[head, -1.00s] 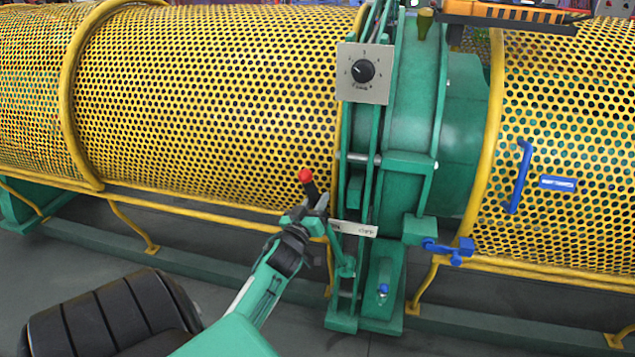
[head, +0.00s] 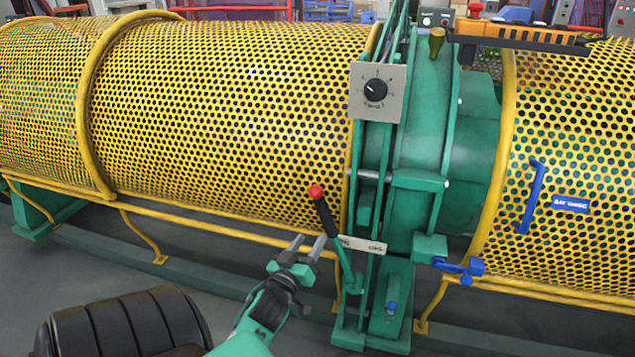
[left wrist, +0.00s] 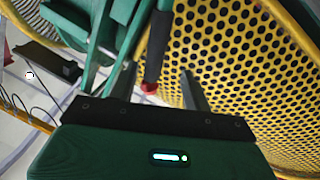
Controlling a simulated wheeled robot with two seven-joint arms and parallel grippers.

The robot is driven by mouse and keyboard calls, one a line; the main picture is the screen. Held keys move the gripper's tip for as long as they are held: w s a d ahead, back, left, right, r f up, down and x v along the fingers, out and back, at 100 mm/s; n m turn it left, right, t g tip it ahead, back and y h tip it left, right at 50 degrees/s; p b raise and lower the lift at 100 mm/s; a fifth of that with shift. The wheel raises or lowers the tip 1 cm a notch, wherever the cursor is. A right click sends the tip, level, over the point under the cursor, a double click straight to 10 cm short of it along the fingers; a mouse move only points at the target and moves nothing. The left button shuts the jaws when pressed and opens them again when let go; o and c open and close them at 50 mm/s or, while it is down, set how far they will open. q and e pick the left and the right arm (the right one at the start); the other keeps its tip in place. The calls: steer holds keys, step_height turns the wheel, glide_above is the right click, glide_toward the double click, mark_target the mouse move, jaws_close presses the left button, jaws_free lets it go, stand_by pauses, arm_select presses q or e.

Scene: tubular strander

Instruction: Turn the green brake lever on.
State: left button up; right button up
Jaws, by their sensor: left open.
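The brake lever (head: 327,217) has a red knob, a black grip and a green lower arm. It leans up and to the left from its low pivot, beside a pale label plate (head: 362,245) whose lettering is too blurred to read surely. My left gripper (head: 312,243) is open and empty, just left of the black grip in the head view, with a gap that I cannot judge exactly. In the left wrist view, the lever's red knob and black grip (left wrist: 157,50) appear between the two spread fingers (left wrist: 158,72). My right gripper is not in view.
A yellow perforated guard (head: 230,120) fills the area behind the lever. A green frame with a dial box (head: 376,92) stands right of it. A yellow rail (head: 210,232) runs low along the guard. A blue handle (head: 531,197) and blue latch (head: 460,267) are farther right.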

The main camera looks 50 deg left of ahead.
arm_select(q)
steer(key=shift+v, duration=2.2)
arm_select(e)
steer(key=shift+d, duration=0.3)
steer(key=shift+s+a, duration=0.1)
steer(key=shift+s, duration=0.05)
